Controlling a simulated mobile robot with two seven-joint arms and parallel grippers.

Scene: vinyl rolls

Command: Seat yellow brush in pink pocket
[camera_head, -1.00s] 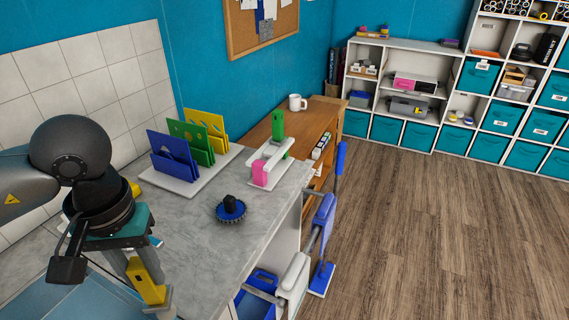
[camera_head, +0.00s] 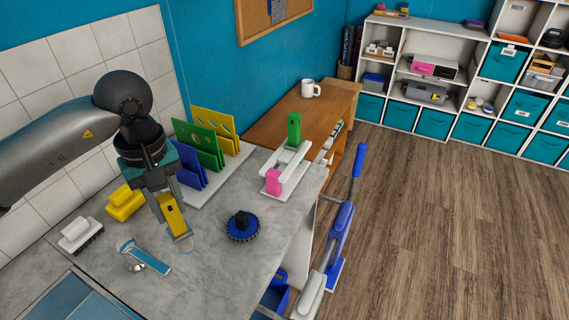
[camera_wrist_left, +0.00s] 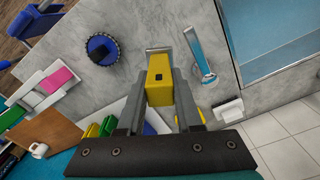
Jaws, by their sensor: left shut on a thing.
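My left gripper (camera_head: 168,200) is shut on the yellow brush (camera_head: 174,222), a yellow block with a small dark square mark and a pale end pointing down. It hangs over the grey counter; whether its end touches the counter I cannot tell. In the left wrist view the yellow brush (camera_wrist_left: 160,82) sits between the two fingers. The pink pocket (camera_head: 273,182) is at the near end of a white rack (camera_head: 291,170), to the right of the gripper and apart from it. The pink pocket also shows at the left of the left wrist view (camera_wrist_left: 56,80). My right gripper is out of view.
A green piece (camera_head: 294,129) stands at the rack's far end. A round blue brush (camera_head: 242,226) lies on the counter between gripper and rack. Blue, green and yellow upright panels (camera_head: 210,140) stand behind the gripper.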

